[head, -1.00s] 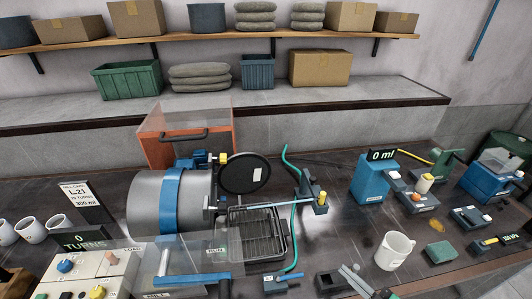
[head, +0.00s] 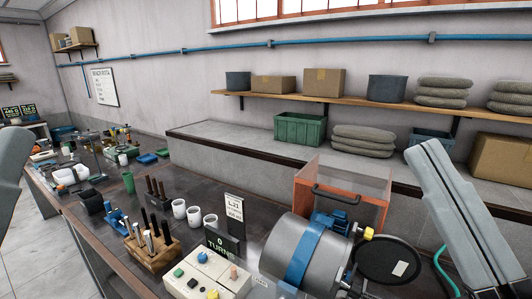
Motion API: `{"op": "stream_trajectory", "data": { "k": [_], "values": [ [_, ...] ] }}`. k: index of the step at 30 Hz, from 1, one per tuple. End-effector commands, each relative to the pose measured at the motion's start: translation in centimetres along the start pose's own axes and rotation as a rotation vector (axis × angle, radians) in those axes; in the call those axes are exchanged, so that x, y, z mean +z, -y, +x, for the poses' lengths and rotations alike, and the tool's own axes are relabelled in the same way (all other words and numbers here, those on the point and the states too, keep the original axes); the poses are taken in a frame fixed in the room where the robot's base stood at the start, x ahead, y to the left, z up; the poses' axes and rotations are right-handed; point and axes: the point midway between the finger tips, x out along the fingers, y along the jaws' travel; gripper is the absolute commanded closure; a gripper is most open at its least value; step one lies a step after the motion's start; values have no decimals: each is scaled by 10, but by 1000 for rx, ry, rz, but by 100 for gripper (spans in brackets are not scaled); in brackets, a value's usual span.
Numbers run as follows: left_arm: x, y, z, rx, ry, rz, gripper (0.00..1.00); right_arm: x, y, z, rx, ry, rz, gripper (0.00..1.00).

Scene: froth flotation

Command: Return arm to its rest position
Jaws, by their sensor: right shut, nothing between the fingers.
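A large grey part of my right arm (head: 462,215) rises at the right edge of the head view, in front of the shelf and bench. Its fingers are hard to make out; the right gripper is shut and empty. A grey piece of my left arm (head: 8,165) shows at the left edge; its gripper is out of view. The grey mill drum with a blue band (head: 299,252) lies at the lower middle, with its round black lid (head: 388,259) beside it. Part of the bench right of the lid is hidden behind my right arm.
An orange-framed guard (head: 340,192) stands behind the drum. A control box with buttons (head: 205,276), white cups (head: 194,216), a sign card (head: 234,207) and a wooden tool block (head: 152,256) stand left of it. More equipment crowds the far left bench. The air above the bench is mostly free.

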Motion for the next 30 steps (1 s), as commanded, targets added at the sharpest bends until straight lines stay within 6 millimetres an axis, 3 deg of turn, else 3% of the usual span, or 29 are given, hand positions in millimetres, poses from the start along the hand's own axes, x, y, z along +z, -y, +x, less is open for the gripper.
{"op": "stream_trajectory", "data": {
  "k": [1, 3, 7, 9, 21, 25, 30],
  "values": [
    [0, 0, 0, 0, 0, 0, 50, -9, -20, 1, 68, -10, 76, 100],
    [0, 0, 0, 0, 0, 0, 50, -6, -38, -4, 144, 1, 217, 100],
    [0, 0, 0, 0, 0, 0, 50, -2, -51, -7, 207, -18, 545, 100],
    [-35, 0, 39, 0, 2, 0, 50, -31, -77, 29, 205, -17, 533, 100],
    [-156, 1, 169, 0, -1, 0, 50, -128, -162, 149, 203, -13, 530, 100],
    [-178, 1, 193, 0, 0, 0, 50, -145, -177, 170, 203, -12, 530, 100],
    [-182, 1, 198, 0, 0, 0, 50, -149, -180, 175, 202, -12, 530, 100]
  ]
}}
